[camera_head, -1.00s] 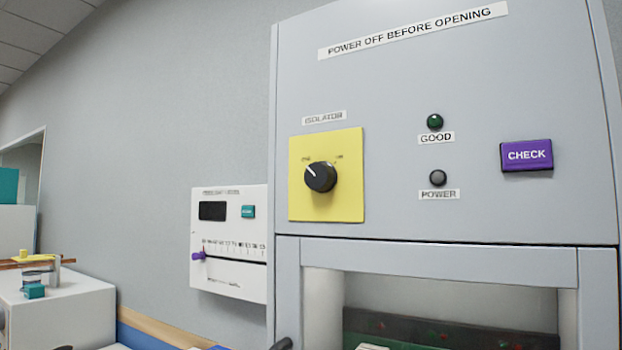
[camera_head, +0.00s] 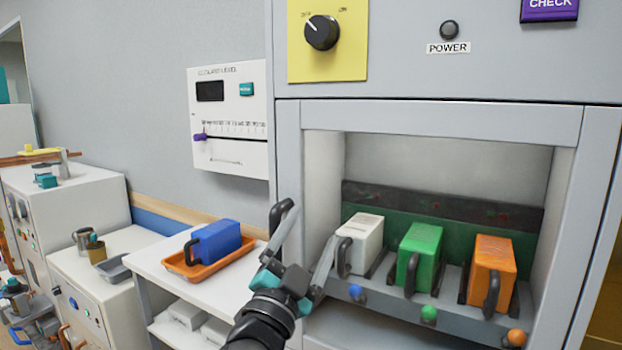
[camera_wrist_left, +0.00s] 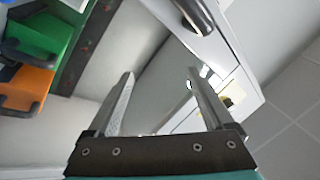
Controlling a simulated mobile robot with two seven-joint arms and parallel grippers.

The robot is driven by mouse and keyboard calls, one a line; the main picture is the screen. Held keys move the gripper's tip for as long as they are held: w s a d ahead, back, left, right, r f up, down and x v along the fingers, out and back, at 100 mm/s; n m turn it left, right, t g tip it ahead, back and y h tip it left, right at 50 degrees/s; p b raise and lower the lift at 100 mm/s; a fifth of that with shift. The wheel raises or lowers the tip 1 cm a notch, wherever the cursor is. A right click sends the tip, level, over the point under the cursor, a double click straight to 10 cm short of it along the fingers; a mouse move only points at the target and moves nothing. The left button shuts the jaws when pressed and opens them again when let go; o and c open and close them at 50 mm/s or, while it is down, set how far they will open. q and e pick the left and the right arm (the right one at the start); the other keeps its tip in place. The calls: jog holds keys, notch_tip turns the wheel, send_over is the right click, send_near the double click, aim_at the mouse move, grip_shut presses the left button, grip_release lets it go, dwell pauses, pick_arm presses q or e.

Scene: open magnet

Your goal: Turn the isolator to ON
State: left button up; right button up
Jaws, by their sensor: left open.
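The isolator is a black round knob (camera_head: 322,32) on a yellow plate (camera_head: 328,68), at the top of the head view. Its white pointer line is turned up and left, toward the left mark, which appears to read OFF. The ON mark is at the right. My left gripper (camera_head: 313,223) is well below the knob, in front of the cabinet's lower left side. Its jaws are apart and empty. In the left wrist view the two fingers (camera_wrist_left: 160,73) are spread with nothing between them. My right gripper is not in view.
Below the panel, an open bay holds white (camera_head: 361,240), green (camera_head: 420,252) and orange (camera_head: 490,272) blocks with black handles. A black handle (camera_head: 281,214) stands at the bay's left. A blue block (camera_head: 216,240) sits in an orange tray. A white meter (camera_head: 229,118) hangs left.

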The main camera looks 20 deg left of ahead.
pick_arm(q)
jog(key=s+d+r+m+g+h, duration=0.1)
jog(key=s+d+r+m+h, duration=0.25)
jog(key=r+m+h, duration=0.55)
jog(key=s+d+r+m+g+h, duration=0.15)
jog(key=d+r+m+h, duration=0.25)
jog(key=r+m+h, duration=0.45)
jog(key=s+d+r+m+g+h, duration=0.4)
jog(key=s+m+g+h, duration=0.15)
jog(key=m+g, duration=0.55)
jog(key=m+t+y, duration=0.3)
jog(key=t+y, duration=0.6)
jog(key=y, duration=1.1)
send_near(316, 29)
jog(key=shift+g, duration=0.25)
jog(key=w, duration=0.2)
jog(key=w+d, duration=0.1)
jog(key=w, duration=0.2)
jog(key=w+p, duration=0.1)
jog(key=w, duration=0.2)
jog(key=shift+d+r, duration=0.25)
jog(key=shift+w, duration=0.3)
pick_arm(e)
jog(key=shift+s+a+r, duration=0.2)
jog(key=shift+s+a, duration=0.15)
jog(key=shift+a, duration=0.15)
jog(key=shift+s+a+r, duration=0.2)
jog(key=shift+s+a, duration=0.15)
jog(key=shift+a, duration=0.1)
